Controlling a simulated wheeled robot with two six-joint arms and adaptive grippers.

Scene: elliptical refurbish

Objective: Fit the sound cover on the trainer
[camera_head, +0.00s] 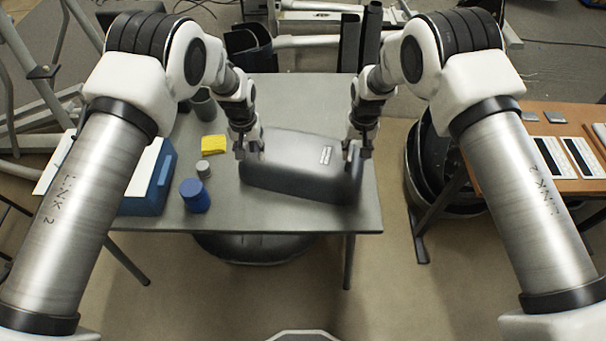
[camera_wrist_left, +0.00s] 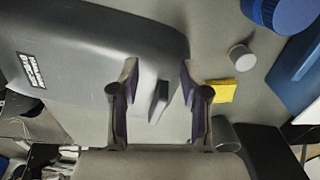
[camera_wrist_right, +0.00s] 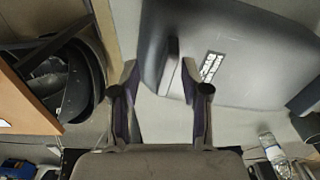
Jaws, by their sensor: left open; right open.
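The sound cover (camera_head: 298,172) is a dark grey shell with a white label, lying on the grey table. My left gripper (camera_head: 247,150) is at its left end; in the left wrist view the open fingers (camera_wrist_left: 157,85) straddle a small tab on the end of the cover (camera_wrist_left: 100,60). My right gripper (camera_head: 358,152) is at its right end; in the right wrist view its open fingers (camera_wrist_right: 160,88) straddle a similar tab on the cover (camera_wrist_right: 240,50). I cannot tell whether any finger touches a tab. The trainer is not clearly identifiable; grey frame tubes (camera_head: 35,85) stand at the left.
Left of the cover on the table (camera_head: 300,217) are a yellow pad (camera_head: 214,144), a small grey cap (camera_head: 204,169), a blue jar (camera_head: 195,196) and a blue-and-white box (camera_head: 150,180). A wooden desk (camera_head: 540,150) with keyboards stands at the right. The table's front strip is clear.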

